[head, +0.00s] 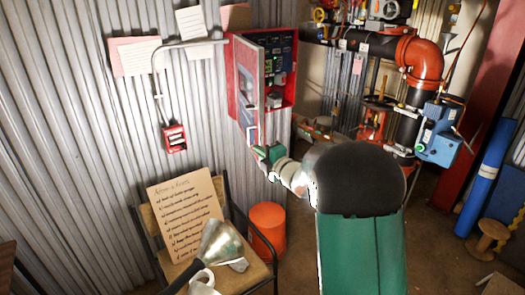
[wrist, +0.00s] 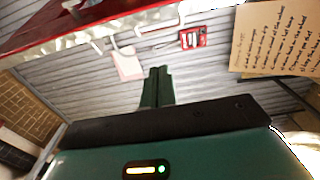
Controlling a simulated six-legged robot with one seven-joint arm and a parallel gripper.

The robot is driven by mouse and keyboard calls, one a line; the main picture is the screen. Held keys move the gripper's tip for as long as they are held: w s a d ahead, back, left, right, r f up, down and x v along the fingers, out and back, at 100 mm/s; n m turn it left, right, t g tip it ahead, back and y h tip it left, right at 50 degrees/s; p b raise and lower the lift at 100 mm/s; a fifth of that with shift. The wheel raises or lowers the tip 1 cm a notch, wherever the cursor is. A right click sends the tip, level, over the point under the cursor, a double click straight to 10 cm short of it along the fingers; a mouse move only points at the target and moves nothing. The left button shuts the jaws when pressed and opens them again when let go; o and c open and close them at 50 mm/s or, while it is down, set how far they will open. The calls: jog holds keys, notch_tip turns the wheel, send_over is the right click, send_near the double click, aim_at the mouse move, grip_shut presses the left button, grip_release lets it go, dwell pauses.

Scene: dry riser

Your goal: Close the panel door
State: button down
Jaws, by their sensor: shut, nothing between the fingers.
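The red panel (head: 288,108) is mounted on the corrugated wall in the head view, with dark modules and small lights inside. In the wrist view my gripper's green fingers (wrist: 157,88) are together and empty. A red edge (wrist: 75,38) crosses the top left there. My arm hides part of the space below the panel.
A chair (head: 257,272) holds a handwritten board (head: 186,212) and a metal funnel-like lamp (head: 222,240). An orange bucket (head: 267,230) stands beside it. A red call box (head: 174,138) hangs on the wall left of the panel. Pipes and a blue box (head: 438,135) are at the right.

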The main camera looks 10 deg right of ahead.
aim_at(259, 140)
jog(key=w, duration=0.7)
jog(key=shift+d, duration=0.2)
jog(key=shift+w+d, duration=0.15)
jog(key=shift+d, duration=0.1)
jog(key=shift+d, duration=0.15)
